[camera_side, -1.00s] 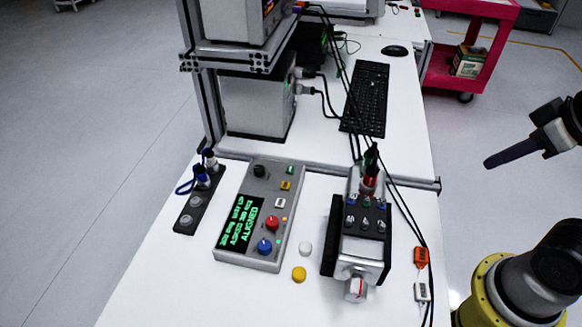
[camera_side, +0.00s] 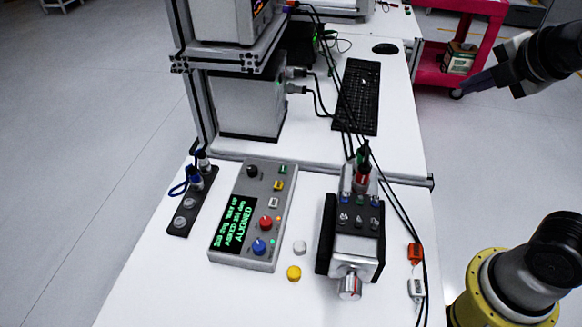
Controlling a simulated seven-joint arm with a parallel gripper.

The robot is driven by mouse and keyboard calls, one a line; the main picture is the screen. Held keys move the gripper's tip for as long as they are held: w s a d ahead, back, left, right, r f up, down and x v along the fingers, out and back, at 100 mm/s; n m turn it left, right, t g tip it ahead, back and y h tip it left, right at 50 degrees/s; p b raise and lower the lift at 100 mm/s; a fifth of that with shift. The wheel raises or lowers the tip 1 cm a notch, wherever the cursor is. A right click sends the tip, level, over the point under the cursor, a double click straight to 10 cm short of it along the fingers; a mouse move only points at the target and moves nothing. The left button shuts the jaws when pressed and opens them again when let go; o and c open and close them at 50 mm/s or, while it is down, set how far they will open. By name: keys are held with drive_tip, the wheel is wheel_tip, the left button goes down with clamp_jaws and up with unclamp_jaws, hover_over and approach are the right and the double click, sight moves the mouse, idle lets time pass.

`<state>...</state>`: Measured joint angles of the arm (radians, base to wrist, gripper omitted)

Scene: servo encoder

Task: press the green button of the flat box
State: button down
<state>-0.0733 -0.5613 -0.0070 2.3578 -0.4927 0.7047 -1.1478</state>
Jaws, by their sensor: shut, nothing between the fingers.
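The flat box (camera_side: 244,262) is a grey control box lying on the white table, left of centre. Its screen (camera_side: 238,222) shows green text that includes "ALIGNED". The small green button (camera_side: 282,170) is at the box's far right corner, above a yellow (camera_side: 279,185) and a white button (camera_side: 273,202). My gripper (camera_side: 472,88) is shut and empty at the upper right, well away from the box, in front of the pink cart.
A servo unit (camera_side: 350,246) with cables stands right of the box. A white and a yellow cap (camera_side: 293,273) lie between them. A dark connector strip (camera_side: 183,222) is left of the box. A metal frame with instruments rises behind.

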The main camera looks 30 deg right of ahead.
drive_tip(key=w+a+r+n+t, duration=0.1)
drive_tip(key=w+a+n, duration=0.2)
drive_tip(key=w+n, duration=0.65)
drive_tip(key=n+y, duration=0.3)
drive_tip(key=n, duration=1.5)
hover_over(283, 170)
drive_tip(key=s, duration=0.1)
wheel_tip(283, 170, down, 13)
drive_tip(key=shift+d+r, duration=0.15)
drive_tip(key=shift+d, duration=0.05)
drive_tip(key=shift+f, duration=4.4)
drive_tip(key=shift+f, duration=0.1)
drive_tip(key=shift+f, duration=0.3)
